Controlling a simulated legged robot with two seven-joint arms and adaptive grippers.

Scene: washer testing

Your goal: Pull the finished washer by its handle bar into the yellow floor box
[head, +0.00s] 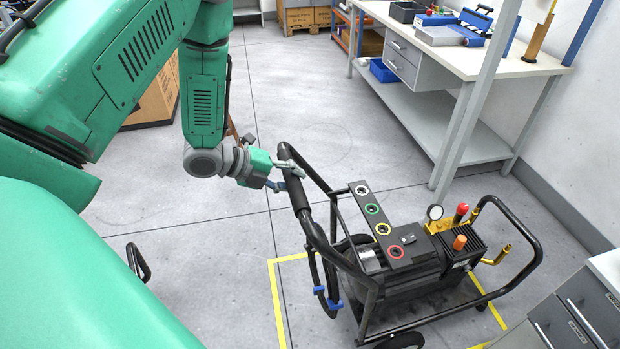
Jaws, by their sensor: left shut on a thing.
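The washer (400,265) is a black wheeled frame with a motor block, a gauge and colored ring ports on top, right of centre in the head view. Its black handle bar (301,201) rises at its left end. My left gripper (285,176) is shut on the handle bar near its upper part. The yellow floor box (276,299) is a taped outline; the washer stands over it, and its body hides much of the outline. One yellow line shows past the wheels at the lower right. My right gripper is not in view.
A workbench (440,60) with drawers and a blue toolbox stands at the upper right, its metal post (470,110) behind the washer. A grey drawer cabinet (570,315) is close at the lower right. A cardboard box (155,103) stands behind my left arm. Floor left of the washer is mostly clear.

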